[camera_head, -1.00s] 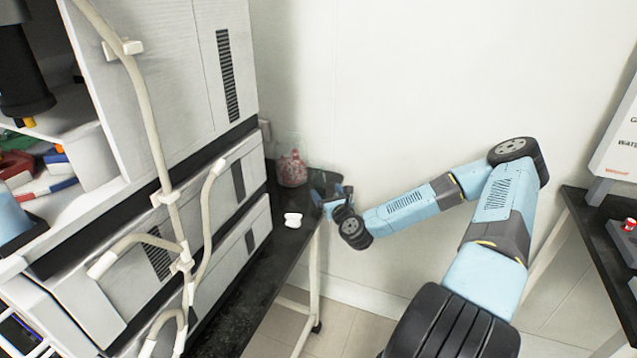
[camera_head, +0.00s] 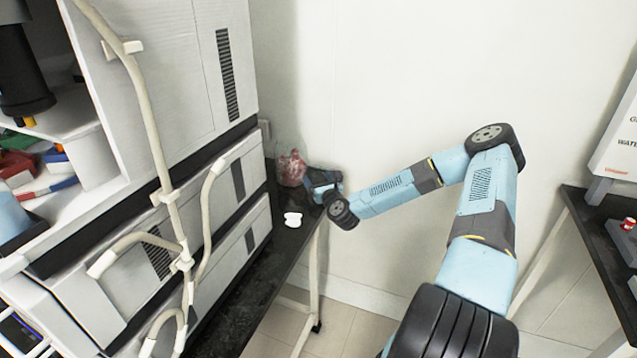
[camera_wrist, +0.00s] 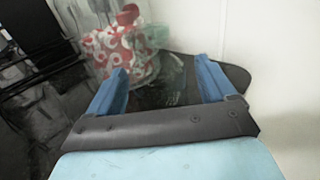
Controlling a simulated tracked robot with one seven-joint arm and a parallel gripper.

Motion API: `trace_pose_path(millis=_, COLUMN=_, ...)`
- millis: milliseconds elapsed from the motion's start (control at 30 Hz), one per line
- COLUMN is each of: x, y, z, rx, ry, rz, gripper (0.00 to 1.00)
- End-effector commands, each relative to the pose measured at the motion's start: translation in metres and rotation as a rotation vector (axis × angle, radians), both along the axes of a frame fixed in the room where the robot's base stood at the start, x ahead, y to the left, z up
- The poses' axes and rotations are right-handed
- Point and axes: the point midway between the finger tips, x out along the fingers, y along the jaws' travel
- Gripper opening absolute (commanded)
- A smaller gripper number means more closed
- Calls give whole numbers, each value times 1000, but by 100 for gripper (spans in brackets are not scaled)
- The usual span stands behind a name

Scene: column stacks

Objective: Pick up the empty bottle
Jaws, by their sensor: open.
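My gripper (camera_head: 322,184) is at the far end of the dark bench, beside a clear container (camera_head: 291,168) with red contents. In the wrist view my gripper (camera_wrist: 161,70) has its two blue fingers wide apart. The clear container (camera_wrist: 112,46), filled with red and white pieces, stands beyond the left finger. A faint greenish, see-through shape (camera_wrist: 156,36) shows just right of it, beyond the finger gap. I cannot tell for sure whether this shape is the empty bottle. No bottle is clearly visible in the head view.
A small white object (camera_head: 293,219) lies on the dark bench top (camera_head: 262,283). Tall white instruments (camera_head: 185,70) with pale tubes line its left side. A white wall (camera_head: 400,80) is close behind my gripper. Another dark bench (camera_head: 590,235) is at the right.

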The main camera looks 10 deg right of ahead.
Motion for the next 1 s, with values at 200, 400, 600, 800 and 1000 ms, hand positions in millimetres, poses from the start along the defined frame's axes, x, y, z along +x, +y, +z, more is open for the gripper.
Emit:
trace_pose_path(millis=200, x=0, y=0, z=0, rx=0, ry=0, rz=0, gripper=71)
trace_pose_path(millis=400, x=0, y=0, z=0, rx=0, ry=0, rz=0, gripper=52)
trace_pose_path(millis=600, x=0, y=1, z=0, rx=0, ry=0, rz=1, gripper=33)
trace_pose_path(millis=800, x=0, y=1, z=0, rx=0, ry=0, rz=1, gripper=26)
trace_pose_path(millis=1000, x=0, y=1, z=5, rx=-1, ry=-1, rz=1, gripper=26)
